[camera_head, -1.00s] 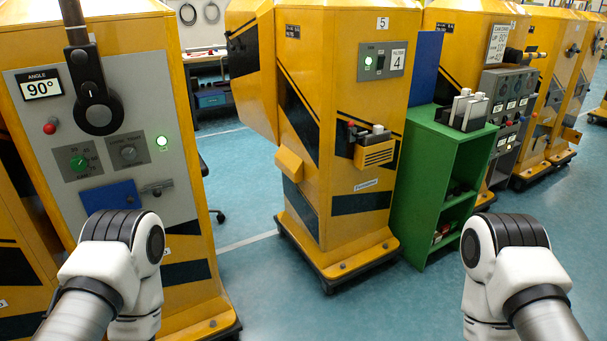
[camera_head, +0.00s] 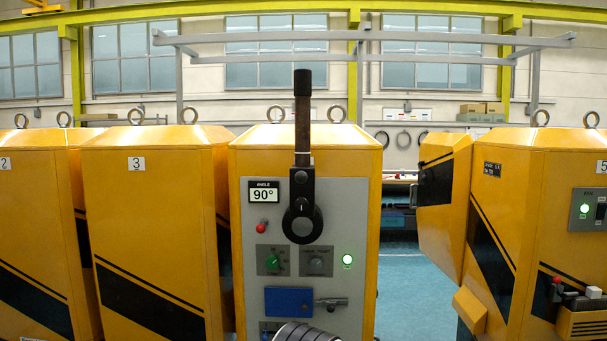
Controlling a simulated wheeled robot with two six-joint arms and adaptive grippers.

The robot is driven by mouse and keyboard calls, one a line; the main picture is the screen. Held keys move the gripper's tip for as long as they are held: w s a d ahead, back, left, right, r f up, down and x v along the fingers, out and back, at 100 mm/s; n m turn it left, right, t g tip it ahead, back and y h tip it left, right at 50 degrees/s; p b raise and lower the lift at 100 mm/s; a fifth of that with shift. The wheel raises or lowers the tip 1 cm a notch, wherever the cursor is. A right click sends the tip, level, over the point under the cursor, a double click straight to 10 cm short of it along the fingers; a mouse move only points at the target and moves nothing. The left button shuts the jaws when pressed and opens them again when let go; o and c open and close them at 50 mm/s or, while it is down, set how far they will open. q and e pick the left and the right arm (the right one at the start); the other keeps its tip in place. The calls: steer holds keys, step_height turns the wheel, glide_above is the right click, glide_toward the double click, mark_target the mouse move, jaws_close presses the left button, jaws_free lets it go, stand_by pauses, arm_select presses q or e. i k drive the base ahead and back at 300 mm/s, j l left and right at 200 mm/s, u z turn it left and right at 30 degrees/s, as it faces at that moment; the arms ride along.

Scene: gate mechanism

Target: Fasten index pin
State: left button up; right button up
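The gate machine's grey panel (camera_head: 352,215) faces me near the middle of the view. A black lever (camera_head: 302,130) stands upright on its round black hub (camera_head: 302,222). A display (camera_head: 264,192) reads "ANGLE 90°". A red knob (camera_head: 261,227) sits left of the hub. A small metal bolt-like part (camera_head: 331,303) lies sideways beside a blue plate (camera_head: 289,301). I cannot tell for certain which part is the index pin, or whether it is fastened. A ribbed grey rounded part, likely of my arm, shows at the bottom edge. Neither gripper is in view.
A green dial (camera_head: 272,261), a grey dial (camera_head: 317,263) and a lit green button (camera_head: 347,261) sit on the panel. Yellow cabinet 3 (camera_head: 150,210) stands to the left, cabinet 5 (camera_head: 545,210) to the right. Open blue floor (camera_head: 405,300) lies between the panel and cabinet 5.

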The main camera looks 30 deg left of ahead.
mark_target(261, 229)
steer(key=u, duration=1.35)
